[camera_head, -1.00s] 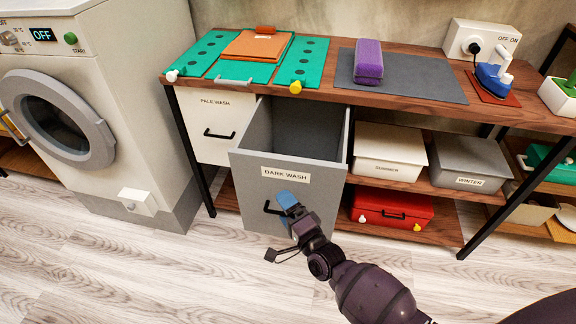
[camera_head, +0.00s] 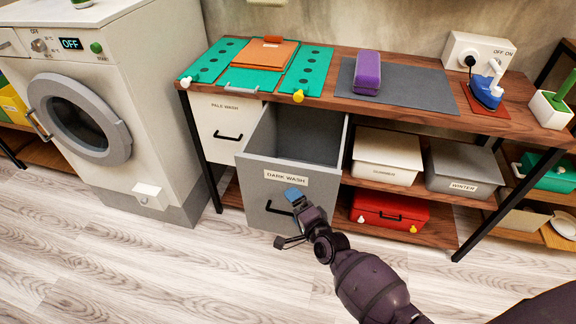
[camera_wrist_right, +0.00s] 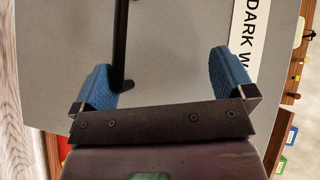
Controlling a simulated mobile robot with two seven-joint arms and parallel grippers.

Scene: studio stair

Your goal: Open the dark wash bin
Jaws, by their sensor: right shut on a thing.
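The dark wash bin (camera_head: 252,190) is a grey pull-out bin with a "DARK WASH" label and a black bar handle (camera_head: 276,208). It stands well out from under the wooden counter, and its open top shows a grey interior that looks empty. My right gripper (camera_head: 296,201) is at the handle on its front. In the right wrist view the handle (camera_wrist_right: 120,35) runs between the blue fingers, against the left one, with a gap to the right one. The gripper is shut on the handle. My left gripper is not in view.
The closed pale wash bin (camera_head: 222,149) is to the left, beside the washing machine (camera_head: 150,110). Lidded boxes (camera_head: 387,170) and a red case (camera_head: 385,212) are on the shelves to the right. The floor (camera_head: 130,270) in front is clear.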

